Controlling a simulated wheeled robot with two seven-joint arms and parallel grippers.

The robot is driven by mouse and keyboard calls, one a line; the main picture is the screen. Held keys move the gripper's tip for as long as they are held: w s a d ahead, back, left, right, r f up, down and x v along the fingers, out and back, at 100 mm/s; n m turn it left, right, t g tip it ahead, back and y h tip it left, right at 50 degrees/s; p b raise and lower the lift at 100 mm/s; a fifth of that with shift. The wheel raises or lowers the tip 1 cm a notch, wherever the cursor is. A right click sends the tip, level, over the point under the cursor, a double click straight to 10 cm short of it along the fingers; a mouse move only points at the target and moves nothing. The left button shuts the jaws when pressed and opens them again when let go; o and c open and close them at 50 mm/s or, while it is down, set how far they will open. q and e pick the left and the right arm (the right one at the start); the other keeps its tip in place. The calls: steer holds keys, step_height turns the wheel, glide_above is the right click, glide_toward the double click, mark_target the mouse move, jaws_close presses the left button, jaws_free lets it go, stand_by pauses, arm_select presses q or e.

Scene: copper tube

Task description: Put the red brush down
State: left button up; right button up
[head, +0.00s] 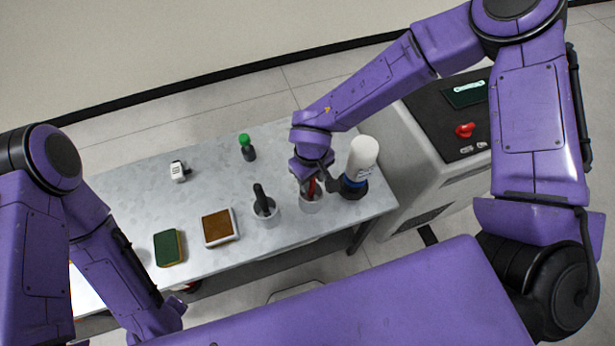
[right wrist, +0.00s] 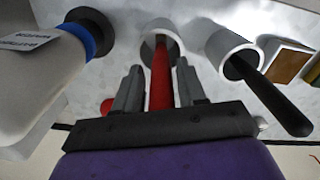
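The red brush (right wrist: 161,75) stands with one end in a white cup (right wrist: 150,28) in the right wrist view. In the head view only a little of the red brush (head: 311,187) shows, above its cup (head: 312,206). My right gripper (right wrist: 160,80) has its two fingers on either side of the red handle, with narrow gaps between fingers and handle, so it looks open around it. The brush's lower end is hidden in the cup. My left arm is at the left of the head view; its gripper is out of sight.
A white bottle (head: 362,155) with a blue band stands close right of the cup. A second cup (head: 265,215) with a black-handled tool (head: 260,195) is left. A brown pad (head: 218,227), green sponge (head: 168,247) and green-capped bottle (head: 247,148) are farther left. The table's middle is clear.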

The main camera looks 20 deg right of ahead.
steer(key=r, duration=1.2)
steer(key=shift+w+r, duration=0.2)
steer(key=shift+w, duration=0.05)
steer(key=shift+a, duration=0.1)
